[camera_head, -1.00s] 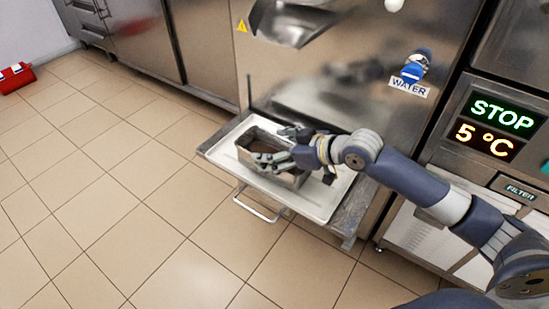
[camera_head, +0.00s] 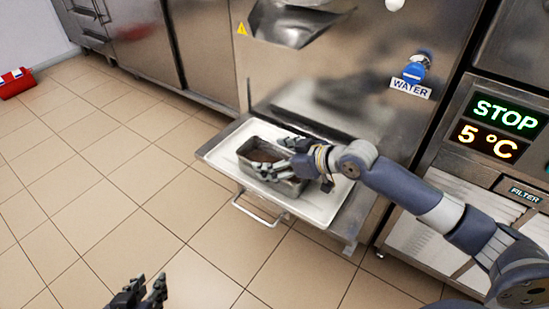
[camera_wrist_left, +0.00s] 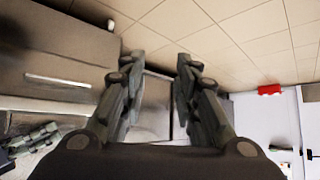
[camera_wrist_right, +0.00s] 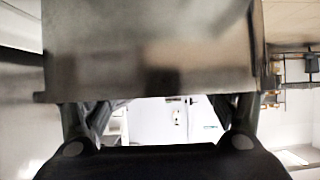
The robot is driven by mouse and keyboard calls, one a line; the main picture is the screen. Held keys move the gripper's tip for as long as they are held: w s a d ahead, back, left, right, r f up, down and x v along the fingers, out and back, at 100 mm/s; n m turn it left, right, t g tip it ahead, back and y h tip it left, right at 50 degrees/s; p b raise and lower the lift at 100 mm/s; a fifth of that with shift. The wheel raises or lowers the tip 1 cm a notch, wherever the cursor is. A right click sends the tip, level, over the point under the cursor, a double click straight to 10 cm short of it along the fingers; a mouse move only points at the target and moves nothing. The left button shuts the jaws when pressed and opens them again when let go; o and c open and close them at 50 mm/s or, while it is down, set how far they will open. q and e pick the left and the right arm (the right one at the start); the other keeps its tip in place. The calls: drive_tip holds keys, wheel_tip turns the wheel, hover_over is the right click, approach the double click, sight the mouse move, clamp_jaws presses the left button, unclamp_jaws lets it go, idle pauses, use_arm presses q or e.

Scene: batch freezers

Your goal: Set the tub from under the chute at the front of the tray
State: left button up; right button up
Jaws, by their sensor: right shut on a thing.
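The tub (camera_head: 284,187) is an open metal pan with brown contents, on or just over the tray (camera_head: 331,205), towards its front edge. I cannot tell whether its base touches the tray. My right gripper (camera_head: 280,158) is shut on the tub, with fingers across its upper part. In the right wrist view the tub's metal wall (camera_wrist_right: 150,45) fills the upper middle. The metal chute (camera_head: 290,22) is above and behind the tub. My left gripper (camera_head: 140,293) is empty at the bottom edge; the left wrist view shows its fingers (camera_wrist_left: 158,65) spread open.
The tray juts from the freezer front with a wire handle (camera_head: 258,210) below it. A blue water knob (camera_head: 414,71) is behind my right arm. A STOP display panel (camera_head: 500,128) stands at the right. The tiled floor on the left is clear, except for a red box (camera_head: 15,82).

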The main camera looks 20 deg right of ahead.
drive_tip(key=shift+f, duration=0.1)
drive_tip(key=o, duration=1.4)
drive_tip(key=shift+r, duration=0.2)
drive_tip(key=p+v, duration=0.2)
drive_tip(key=v, duration=0.8)
drive_tip(key=shift+s+d, duration=0.2)
drive_tip(key=shift+d, duration=0.05)
use_arm(q)
drive_tip(key=s+a+f+g, duration=0.1)
drive_tip(key=s+f+g, duration=0.1)
drive_tip(key=s, duration=0.3)
drive_tip(key=s+a+f+g+y, duration=0.1)
drive_tip(key=s+a+g, duration=0.1)
drive_tip(key=s, duration=0.3)
drive_tip(key=shift+s+a+f+g, duration=0.25)
drive_tip(key=shift+f+g, duration=0.15)
drive_tip(key=shift+g, duration=0.4)
use_arm(e)
drive_tip(key=shift+s+d+r, duration=0.3)
drive_tip(key=shift+s+r, duration=0.1)
drive_tip(key=shift+s, duration=0.1)
